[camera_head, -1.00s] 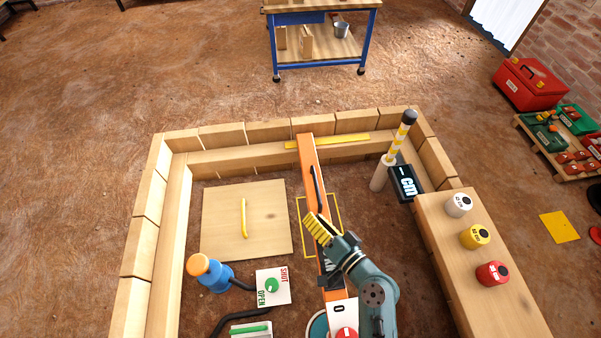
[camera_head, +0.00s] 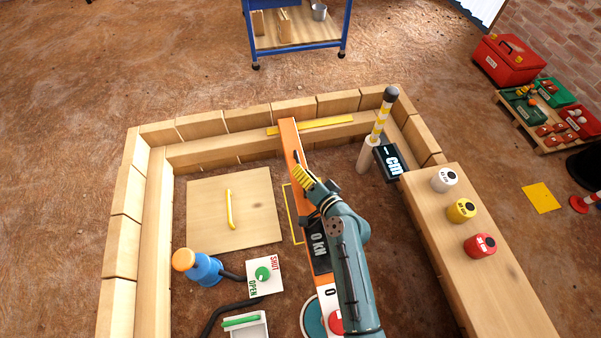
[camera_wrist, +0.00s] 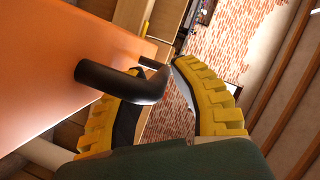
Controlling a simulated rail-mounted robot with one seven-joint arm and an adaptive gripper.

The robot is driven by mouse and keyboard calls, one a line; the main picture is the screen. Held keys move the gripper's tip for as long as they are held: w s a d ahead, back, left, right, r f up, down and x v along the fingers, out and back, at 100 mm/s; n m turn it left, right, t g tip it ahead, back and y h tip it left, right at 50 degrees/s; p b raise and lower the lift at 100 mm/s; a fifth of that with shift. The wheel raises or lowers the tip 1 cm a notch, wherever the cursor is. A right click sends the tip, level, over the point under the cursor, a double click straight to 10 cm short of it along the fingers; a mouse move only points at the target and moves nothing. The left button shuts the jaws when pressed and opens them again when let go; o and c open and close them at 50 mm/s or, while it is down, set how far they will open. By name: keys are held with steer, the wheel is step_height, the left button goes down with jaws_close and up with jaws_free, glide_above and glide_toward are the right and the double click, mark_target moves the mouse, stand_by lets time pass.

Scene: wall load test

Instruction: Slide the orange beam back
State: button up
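The orange beam (camera_head: 290,140) runs from the far timber wall toward me, over the floor of the pit. A black bar handle (camera_head: 298,160) stands on its upper face. My gripper (camera_head: 305,178), with yellow ribbed fingers, is at the near end of this handle. In the wrist view the beam (camera_wrist: 60,60) fills the left, and its handle (camera_wrist: 130,84) reaches across to the gap between my fingers (camera_wrist: 160,105). The fingers are apart, with brick wall showing between them. I cannot tell whether either finger touches the handle.
A gauge reading "0 kN" (camera_head: 318,245) sits beside the beam under my arm. A blue pump (camera_head: 204,268), SHUT/OPEN valve plate (camera_head: 265,276) and wooden board (camera_head: 235,210) lie left. A striped post (camera_head: 378,128) and cm display (camera_head: 390,162) stand right. Timber walls enclose the pit.

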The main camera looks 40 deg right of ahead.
steer(key=shift+w+d+f, duration=0.1)
steer(key=shift+w+f, duration=0.05)
steer(key=shift+w, duration=0.4)
steer(key=shift+c, duration=0.4)
jaws_close()
steer(key=shift+s, duration=0.1)
